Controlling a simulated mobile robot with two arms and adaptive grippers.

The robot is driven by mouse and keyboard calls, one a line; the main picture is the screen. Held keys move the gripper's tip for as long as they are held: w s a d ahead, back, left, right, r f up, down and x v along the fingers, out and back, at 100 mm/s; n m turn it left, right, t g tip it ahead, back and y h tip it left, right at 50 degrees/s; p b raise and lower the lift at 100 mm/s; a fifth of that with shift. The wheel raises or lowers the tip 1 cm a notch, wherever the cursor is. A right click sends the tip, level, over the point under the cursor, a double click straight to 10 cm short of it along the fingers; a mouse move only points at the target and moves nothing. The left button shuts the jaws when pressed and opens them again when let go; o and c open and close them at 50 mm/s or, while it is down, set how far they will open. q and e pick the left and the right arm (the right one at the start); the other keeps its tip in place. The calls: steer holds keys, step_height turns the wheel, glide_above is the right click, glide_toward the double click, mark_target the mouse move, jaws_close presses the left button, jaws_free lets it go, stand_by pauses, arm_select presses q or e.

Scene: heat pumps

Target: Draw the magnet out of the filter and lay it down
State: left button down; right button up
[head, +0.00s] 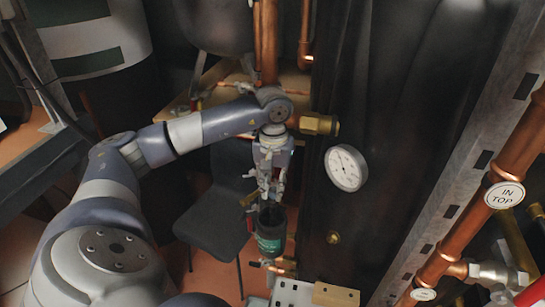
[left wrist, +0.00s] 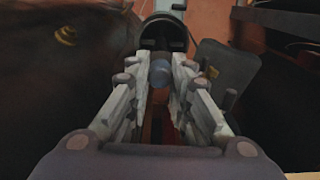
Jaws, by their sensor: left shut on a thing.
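The filter (head: 270,238) is a dark upright canister with a green label, below my left gripper in the head view. In the left wrist view its dark round top (left wrist: 165,30) shows just beyond the fingertips. My left gripper (head: 266,196) points down right above the filter. Its fingers are closed around a small bluish rounded piece, the magnet (left wrist: 160,73), seen between them in the left wrist view. The fingers hide most of the magnet in the head view, and I cannot tell how far it sits in the filter. My right gripper is not in view.
A round white gauge (head: 346,168) and a brass fitting (head: 317,124) are close on the right of my left arm. Copper pipes (head: 267,45) rise behind it. A dark chair (head: 216,215) stands left of the filter. A perforated plate (head: 292,293) is below.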

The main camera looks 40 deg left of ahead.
mark_target(273, 198)
arm_select(q)
steer(key=shift+w+f+b, duration=0.1)
steer(key=shift+f+b, duration=1.9)
steer(key=shift+f, duration=0.4)
steer(key=c, duration=1.4)
jaws_free()
steer(key=shift+o, duration=0.2)
steer(key=shift+r, duration=0.1)
